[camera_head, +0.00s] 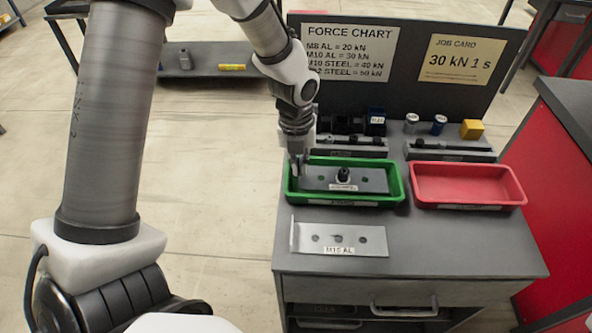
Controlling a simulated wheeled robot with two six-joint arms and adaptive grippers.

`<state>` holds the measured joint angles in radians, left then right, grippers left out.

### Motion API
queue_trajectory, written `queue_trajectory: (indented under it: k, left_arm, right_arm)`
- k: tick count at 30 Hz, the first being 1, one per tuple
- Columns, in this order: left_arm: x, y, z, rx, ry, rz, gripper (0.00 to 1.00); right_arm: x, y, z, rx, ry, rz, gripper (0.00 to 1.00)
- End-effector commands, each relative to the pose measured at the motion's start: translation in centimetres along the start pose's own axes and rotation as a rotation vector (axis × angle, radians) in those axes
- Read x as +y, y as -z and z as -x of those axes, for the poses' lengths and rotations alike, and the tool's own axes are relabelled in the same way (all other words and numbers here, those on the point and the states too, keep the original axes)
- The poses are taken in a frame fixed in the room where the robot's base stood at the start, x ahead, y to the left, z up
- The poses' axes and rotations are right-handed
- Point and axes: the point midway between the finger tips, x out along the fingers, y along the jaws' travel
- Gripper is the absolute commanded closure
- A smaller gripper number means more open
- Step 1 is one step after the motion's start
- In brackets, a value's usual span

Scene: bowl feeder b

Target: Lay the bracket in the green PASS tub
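The green tub (398,193) stands on the bench, left of the red tub. A grey flat bracket (375,181) lies inside it, with a dark bolt-like fitting (343,175) and a small label in its middle. My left gripper (298,172) points down at the tub's left end, its fingertips beside the left end of this bracket. Whether the fingers are shut on the bracket's edge is too small to tell. A second grey bracket (366,240) with holes, an upright left flange and a label like "M10 AL" lies on the bench in front. My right gripper is not in view.
The red tub (516,192) is empty. Behind the tubs are grey racks, small cylinders, a yellow block (471,129) and an upright board (412,75) with a force chart and a job card reading "30 kN 1 s". The bench's front right is clear.

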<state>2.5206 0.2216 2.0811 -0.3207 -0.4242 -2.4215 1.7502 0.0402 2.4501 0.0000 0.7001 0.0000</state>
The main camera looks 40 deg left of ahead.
Motion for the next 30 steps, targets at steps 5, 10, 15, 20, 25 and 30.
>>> queue_trajectory:
  k: [5, 10, 15, 20, 25, 30]
  left_arm:
    - [-0.1, -0.1, -1.7, 0.000, 0.000, -0.009, 1.00]
    - [-0.1, -0.1, -1.4, 0.000, 0.000, -0.010, 1.00]
    - [-0.1, -0.1, -1.6, 0.000, 0.000, -0.010, 1.00]
    - [0.0, 0.0, -2.1, 0.002, -0.001, -0.010, 1.00]
    - [0.0, 0.0, -2.6, 0.001, 0.000, -0.010, 1.00]
    - [0.0, 0.0, -2.7, 0.002, -0.001, -0.010, 0.83]
  right_arm:
    - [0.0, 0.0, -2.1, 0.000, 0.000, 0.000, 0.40]
    - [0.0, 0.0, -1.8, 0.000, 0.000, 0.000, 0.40]
    - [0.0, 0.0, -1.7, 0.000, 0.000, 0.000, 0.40]
    - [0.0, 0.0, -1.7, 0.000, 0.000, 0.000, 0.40]
    - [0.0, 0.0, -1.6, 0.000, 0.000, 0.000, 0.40]
    - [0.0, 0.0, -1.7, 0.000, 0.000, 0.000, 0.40]
